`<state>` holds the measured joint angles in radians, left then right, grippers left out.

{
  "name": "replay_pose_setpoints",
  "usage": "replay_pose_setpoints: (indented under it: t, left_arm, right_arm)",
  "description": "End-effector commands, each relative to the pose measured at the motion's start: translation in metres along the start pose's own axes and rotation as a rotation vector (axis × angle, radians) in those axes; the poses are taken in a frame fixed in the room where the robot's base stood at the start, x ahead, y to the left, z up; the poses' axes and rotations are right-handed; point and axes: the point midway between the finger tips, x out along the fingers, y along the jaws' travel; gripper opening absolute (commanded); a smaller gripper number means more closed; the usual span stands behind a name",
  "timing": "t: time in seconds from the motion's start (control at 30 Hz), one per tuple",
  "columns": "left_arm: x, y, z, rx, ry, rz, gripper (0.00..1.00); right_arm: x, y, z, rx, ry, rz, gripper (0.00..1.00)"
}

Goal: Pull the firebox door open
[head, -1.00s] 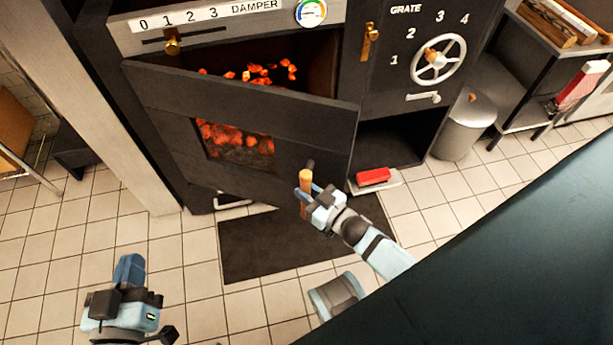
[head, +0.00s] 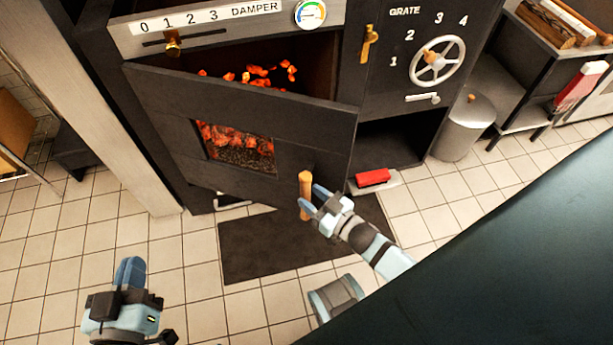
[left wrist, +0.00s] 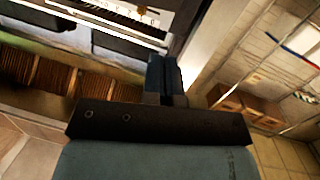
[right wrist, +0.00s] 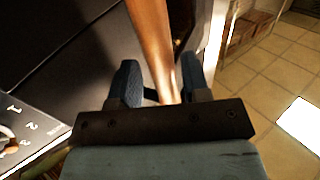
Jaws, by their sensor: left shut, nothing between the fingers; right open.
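The firebox door (head: 315,160) is a dark panel with a window, hinged on the left and standing ajar, with glowing coals (head: 262,74) showing above and through it. Its wooden handle (head: 305,190) stands upright near the door's right edge. My right gripper (head: 313,198) is open at the handle. In the right wrist view the handle (right wrist: 154,45) runs between the spread fingers (right wrist: 160,82), with room beside it. My left gripper (head: 130,270) is shut and empty, low at the left, away from the door; its closed fingers also show in the left wrist view (left wrist: 166,75).
A dark mat (head: 260,250) lies on the tiled floor below the door. A red brush (head: 373,178) lies at the stove's right foot, near a metal bin (head: 463,130). A dark green surface (head: 500,240) fills the lower right. Floor at the left is clear.

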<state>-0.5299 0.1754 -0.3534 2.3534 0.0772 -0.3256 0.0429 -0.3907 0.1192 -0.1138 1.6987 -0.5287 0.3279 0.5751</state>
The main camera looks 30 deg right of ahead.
Motion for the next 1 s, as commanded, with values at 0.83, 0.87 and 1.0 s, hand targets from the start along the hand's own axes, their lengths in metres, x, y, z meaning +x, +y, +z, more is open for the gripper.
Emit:
replay_pose_setpoints:
  t: [0.83, 0.87, 1.0]
  left_arm:
    - [-0.015, -0.020, 0.046, 0.012, -0.221, -0.077, 0.00]
    - [-0.014, -0.020, 0.046, 0.012, -0.220, -0.077, 0.00]
    - [-0.015, -0.021, 0.045, 0.017, -0.217, -0.075, 0.00]
  right_arm:
    - [-0.115, 0.001, -0.001, -0.001, 0.001, 0.001, 0.43]
    - [-0.115, 0.001, -0.001, -0.001, 0.001, 0.001, 0.43]
    - [-0.115, 0.000, -0.001, 0.000, 0.001, 0.001, 0.25]
